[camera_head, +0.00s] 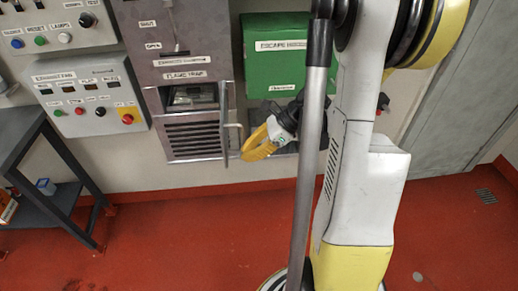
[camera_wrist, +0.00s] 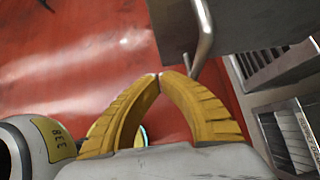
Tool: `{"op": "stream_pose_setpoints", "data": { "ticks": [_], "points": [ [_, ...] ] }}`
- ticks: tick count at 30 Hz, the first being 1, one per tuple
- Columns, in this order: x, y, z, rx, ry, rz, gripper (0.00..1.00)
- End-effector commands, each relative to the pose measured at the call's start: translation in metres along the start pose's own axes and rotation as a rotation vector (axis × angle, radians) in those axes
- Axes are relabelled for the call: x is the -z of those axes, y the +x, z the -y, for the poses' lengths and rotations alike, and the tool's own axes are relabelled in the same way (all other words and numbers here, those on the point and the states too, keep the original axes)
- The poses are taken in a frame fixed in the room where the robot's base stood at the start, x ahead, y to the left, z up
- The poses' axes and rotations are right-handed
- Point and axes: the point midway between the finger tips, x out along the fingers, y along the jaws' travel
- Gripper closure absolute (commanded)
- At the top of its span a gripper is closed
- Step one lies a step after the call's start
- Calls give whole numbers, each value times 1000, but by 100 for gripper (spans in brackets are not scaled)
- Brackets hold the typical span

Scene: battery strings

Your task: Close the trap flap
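The flame trap (camera_head: 185,75) is a grey wall cabinet with an open compartment (camera_head: 192,96) above a louvred grille. Its flap (camera_head: 223,118) stands swung out from the right side, seen nearly edge-on, with a bar handle (camera_head: 239,128) on it. In the wrist view, the flap (camera_wrist: 235,18) is a grey panel at the top, with the curved metal handle (camera_wrist: 205,35) hanging from it. My gripper (camera_head: 250,152) has yellow fingers just right of the flap. In the wrist view, its fingertips (camera_wrist: 160,77) meet with nothing visible between them, close to the handle's lower end; contact is unclear.
A green escape-set box (camera_head: 275,62) hangs on the wall behind my arm. Control panels (camera_head: 88,95) are on the wall to the left. A dark metal table (camera_head: 50,175) stands at the left. The red floor (camera_head: 190,235) in front of the cabinet is clear.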

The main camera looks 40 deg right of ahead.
Motion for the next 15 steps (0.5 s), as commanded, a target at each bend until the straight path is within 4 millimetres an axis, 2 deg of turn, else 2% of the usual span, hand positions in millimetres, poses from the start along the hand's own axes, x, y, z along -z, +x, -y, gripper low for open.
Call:
{"op": "stream_pose_setpoints", "data": {
  "ticks": [6, 15],
  "points": [
    [-21, 19, 0, -1, -2, 0, 100],
    [-27, 23, 0, 0, -1, 0, 100]
  ]
}}
